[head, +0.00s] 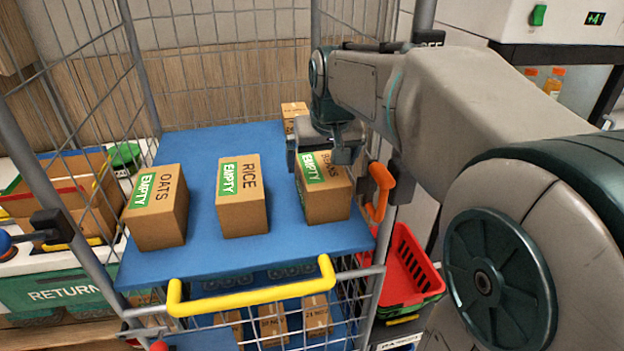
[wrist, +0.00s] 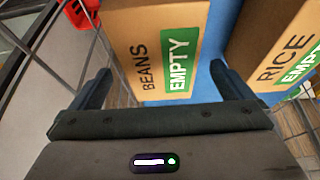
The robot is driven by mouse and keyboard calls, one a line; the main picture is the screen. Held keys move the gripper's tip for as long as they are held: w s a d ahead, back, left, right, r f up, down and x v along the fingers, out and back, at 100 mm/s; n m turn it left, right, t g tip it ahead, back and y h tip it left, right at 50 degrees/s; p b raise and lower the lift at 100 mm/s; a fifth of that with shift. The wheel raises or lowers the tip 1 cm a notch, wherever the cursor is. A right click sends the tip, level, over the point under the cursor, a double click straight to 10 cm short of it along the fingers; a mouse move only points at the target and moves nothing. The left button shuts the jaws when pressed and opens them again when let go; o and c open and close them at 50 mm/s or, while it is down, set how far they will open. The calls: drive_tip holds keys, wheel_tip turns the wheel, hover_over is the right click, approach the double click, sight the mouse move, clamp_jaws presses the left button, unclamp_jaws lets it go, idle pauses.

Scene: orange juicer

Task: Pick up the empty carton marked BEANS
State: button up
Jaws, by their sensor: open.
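The BEANS carton (head: 325,199) is a brown box with a green EMPTY label, standing at the right end of the blue cart shelf (head: 200,265). In the wrist view the BEANS carton (wrist: 150,25) stands ahead of and between the fingers. My gripper (head: 326,158) is just above and behind this carton in the head view and hides part of its top. In the wrist view my gripper (wrist: 163,85) has its two fingers spread wide, with nothing held between them.
The RICE carton (head: 242,197) stands left of BEANS, with the OATS carton (head: 157,208) farther left. A small carton (head: 294,112) is behind. Wire cage walls (head: 225,60) enclose the shelf. An orange latch (head: 381,188) and red basket (head: 408,265) are at right; a yellow handle (head: 250,302) is in front.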

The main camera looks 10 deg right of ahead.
sight(321, 166)
drive_tip(key=p+x, duration=0.1)
drive_tip(key=x, duration=0.3)
drive_tip(key=shift+w+f, duration=0.2)
drive_tip(key=shift+f, duration=0.05)
drive_tip(key=shift+w+f, duration=0.1)
drive_tip(key=shift+f, duration=0.15)
drive_tip(key=shift+f+b, duration=0.25)
drive_tip(key=shift+b, duration=0.05)
drive_tip(key=c, duration=1)
